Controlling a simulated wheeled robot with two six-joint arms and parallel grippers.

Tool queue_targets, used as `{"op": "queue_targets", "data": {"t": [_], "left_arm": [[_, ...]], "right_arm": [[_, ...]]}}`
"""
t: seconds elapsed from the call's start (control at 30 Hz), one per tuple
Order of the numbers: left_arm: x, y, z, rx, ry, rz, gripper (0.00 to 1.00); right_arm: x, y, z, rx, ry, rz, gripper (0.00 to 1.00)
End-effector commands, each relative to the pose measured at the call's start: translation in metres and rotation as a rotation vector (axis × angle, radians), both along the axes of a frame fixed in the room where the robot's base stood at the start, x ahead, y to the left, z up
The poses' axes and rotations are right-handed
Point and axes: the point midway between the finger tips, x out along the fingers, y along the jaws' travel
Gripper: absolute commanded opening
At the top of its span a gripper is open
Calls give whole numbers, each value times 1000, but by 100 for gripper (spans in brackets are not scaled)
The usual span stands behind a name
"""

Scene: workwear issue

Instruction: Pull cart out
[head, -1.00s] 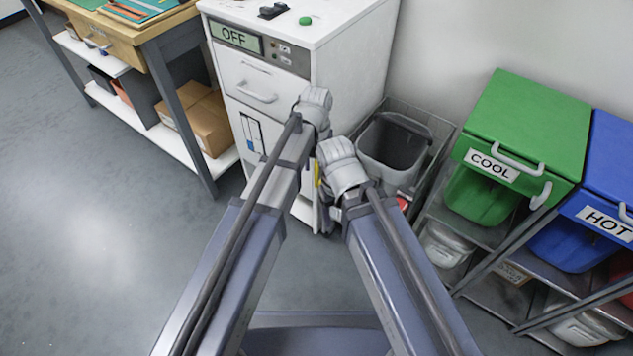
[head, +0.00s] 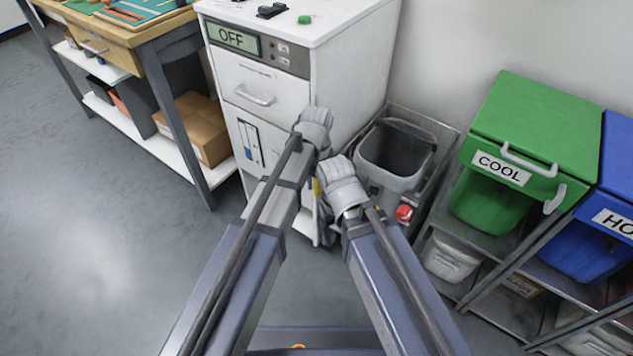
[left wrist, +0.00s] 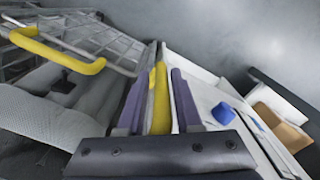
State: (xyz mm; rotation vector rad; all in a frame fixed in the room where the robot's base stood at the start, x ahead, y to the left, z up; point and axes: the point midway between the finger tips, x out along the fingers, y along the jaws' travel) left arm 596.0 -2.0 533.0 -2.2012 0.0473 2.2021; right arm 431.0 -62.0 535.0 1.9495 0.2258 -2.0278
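The cart (head: 441,130) is a grey wire-sided frame between the white cabinet and the bin rack, with a grey bin (head: 393,150) in it. In the left wrist view, a yellow handle bar (left wrist: 161,105) runs between the two purple fingers of my left gripper (left wrist: 160,80). The fingers lie close along both sides of the bar. A second yellow handle (left wrist: 70,58) is at upper left, by a wire side. In the head view my left wrist (head: 313,128) and right wrist (head: 343,185) are side by side in front of the cart. The right fingers are hidden.
The white cabinet (head: 355,70) with an OFF display stands close left of the cart. The rack with the green COOL bin (head: 535,125) and blue bin (head: 580,240) is close on the right. A workbench (head: 160,30) stands farther left. The floor at left is open.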

Motion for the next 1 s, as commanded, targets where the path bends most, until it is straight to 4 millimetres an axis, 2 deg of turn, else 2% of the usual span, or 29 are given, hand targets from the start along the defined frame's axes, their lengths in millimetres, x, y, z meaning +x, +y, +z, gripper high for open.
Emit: {"op": "queue_targets", "data": {"t": [0.03, 0.2, 1.0], "left_arm": [[0, 2, 0, 3, 0, 2, 17], [1, 3, 0, 5, -1, 4, 0], [3, 6, 0, 8, -4, 10, 0]], "right_arm": [[0, 0, 0, 0, 0, 0, 75], [0, 0, 0, 0, 0, 0, 75], [0, 0, 0, 0, 0, 0, 75]]}}
